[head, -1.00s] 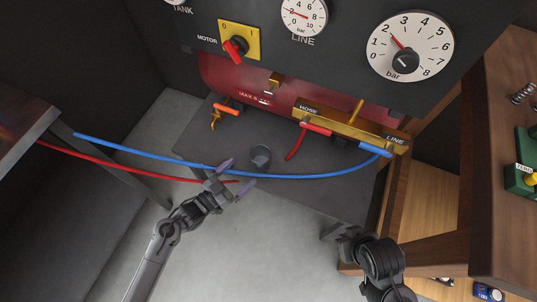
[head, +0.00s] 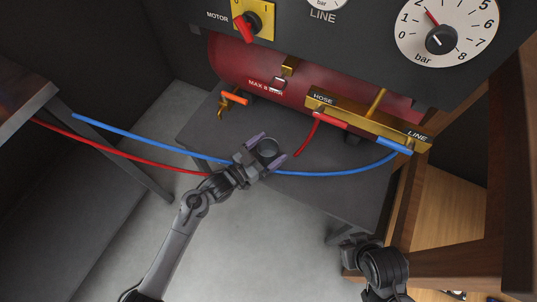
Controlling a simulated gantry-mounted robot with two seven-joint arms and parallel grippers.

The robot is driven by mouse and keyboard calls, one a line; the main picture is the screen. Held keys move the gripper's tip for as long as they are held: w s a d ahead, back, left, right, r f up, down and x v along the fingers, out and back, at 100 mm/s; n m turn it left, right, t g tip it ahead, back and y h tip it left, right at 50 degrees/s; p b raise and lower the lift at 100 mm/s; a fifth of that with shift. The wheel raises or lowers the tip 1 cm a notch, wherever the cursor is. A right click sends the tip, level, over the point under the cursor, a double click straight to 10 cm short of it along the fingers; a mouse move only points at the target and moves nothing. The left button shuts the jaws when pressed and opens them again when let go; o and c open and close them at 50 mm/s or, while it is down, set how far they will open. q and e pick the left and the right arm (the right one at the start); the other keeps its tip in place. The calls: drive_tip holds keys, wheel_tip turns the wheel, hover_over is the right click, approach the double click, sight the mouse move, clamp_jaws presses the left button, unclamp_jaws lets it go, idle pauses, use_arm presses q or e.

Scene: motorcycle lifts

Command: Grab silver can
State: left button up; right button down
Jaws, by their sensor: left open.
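A blue hose (head: 325,173) and a red hose (head: 120,153) run across near my left gripper. A brass manifold (head: 360,121) and the red tank (head: 245,65) stand behind the can. A wooden cabinet (head: 455,258) is at the right.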

use_arm(q)
drive_tip(key=shift+a, duration=0.1)
drive_tip(key=shift+c, duration=0.3)
drive_tip(key=shift+c, duration=1.2)
drive_tip(key=c, duration=0.7)
drive_tip(key=shift+c, duration=0.4)
drive_tip(key=shift+r, duration=0.1)
